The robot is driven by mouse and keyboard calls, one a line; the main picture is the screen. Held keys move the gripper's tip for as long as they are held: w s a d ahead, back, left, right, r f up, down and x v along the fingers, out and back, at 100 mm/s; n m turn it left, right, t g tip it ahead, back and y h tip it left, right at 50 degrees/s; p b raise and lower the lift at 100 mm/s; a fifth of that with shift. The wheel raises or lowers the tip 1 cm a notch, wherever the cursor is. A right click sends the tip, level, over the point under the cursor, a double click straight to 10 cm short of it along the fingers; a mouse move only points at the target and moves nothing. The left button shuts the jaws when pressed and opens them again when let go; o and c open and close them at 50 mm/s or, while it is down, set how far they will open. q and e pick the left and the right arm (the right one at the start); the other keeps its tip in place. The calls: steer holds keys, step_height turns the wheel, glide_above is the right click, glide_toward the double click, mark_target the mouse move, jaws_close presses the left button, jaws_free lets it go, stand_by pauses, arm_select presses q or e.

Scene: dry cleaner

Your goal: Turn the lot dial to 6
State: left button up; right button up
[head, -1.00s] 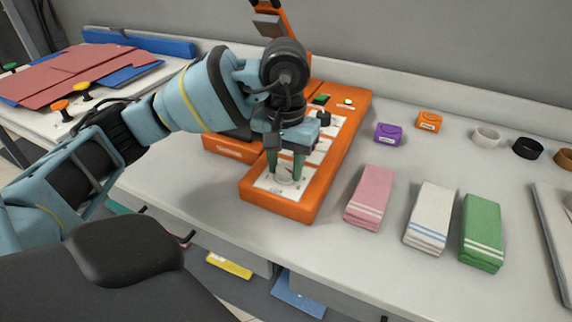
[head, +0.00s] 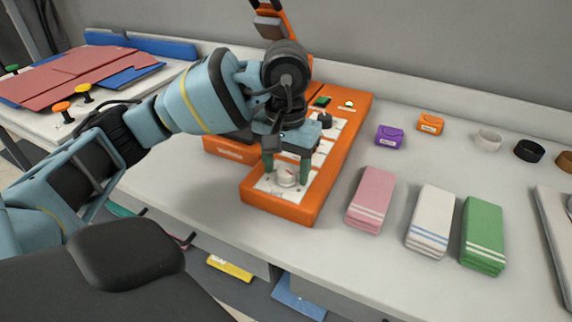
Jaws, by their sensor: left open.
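The orange machine (head: 322,195) stands on the counter, with white panels on its sloping top. A pale round dial with a red mark (head: 288,178) sits on the front panel; its numbers are too small to read. My left gripper (head: 287,175) is open, its two green fingers on either side of the dial. I cannot tell whether the fingers touch it. My right gripper is not in view.
Folded pink (head: 370,200), white (head: 432,220) and green (head: 483,235) towels lie right of the machine. Purple (head: 389,135) and orange (head: 430,124) small boxes stand behind them. A board with red sheets (head: 85,75) lies at the left.

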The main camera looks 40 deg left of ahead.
mark_target(286, 170)
arm_select(q)
step_height(286, 170, up, 8)
steer(key=shift+f+p, duration=0.1)
steer(key=shift+p, duration=0.45)
stand_by(0.3)
